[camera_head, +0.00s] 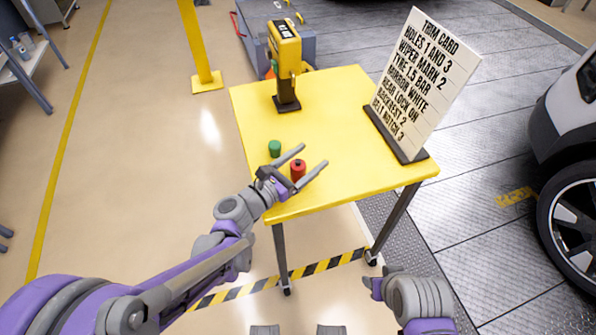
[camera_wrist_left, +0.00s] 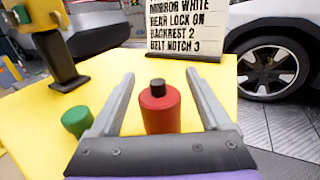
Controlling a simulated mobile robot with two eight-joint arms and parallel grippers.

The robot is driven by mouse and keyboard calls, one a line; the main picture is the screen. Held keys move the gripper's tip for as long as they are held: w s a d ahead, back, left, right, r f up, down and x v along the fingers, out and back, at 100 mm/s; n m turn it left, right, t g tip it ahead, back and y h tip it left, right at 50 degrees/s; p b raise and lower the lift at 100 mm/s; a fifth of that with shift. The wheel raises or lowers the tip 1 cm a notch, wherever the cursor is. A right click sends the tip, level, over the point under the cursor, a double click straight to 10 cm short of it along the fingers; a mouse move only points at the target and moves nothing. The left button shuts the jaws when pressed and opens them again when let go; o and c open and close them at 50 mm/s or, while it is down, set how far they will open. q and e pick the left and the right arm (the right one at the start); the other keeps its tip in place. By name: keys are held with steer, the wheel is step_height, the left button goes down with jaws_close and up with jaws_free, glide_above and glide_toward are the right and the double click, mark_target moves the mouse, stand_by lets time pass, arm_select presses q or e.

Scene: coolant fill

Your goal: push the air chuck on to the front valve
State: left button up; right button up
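My left gripper (camera_head: 312,156) is open over the front of the yellow table. Its fingers stand either side of a red cylinder with a black top (camera_head: 298,170), which is upright between them in the left wrist view (camera_wrist_left: 160,108), with gaps showing. A green cylinder (camera_head: 275,148) stands just left of it. I cannot make out an air chuck for certain. A yellow gauge unit (camera_head: 285,50) stands on a dark base at the back left of the table. The car's wheel (camera_head: 577,215) is at the right edge; its valve is too small to see. My right gripper is low right, its fingers unclear.
The yellow table (camera_head: 330,110) has clear room in its middle. A white trim card sign (camera_head: 425,80) stands on its right side. A yellow post (camera_head: 198,45) and a grey cabinet (camera_head: 255,40) are behind. Open floor lies between table and car.

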arm_select(q)
jaws_close()
steer(key=shift+r, duration=0.1)
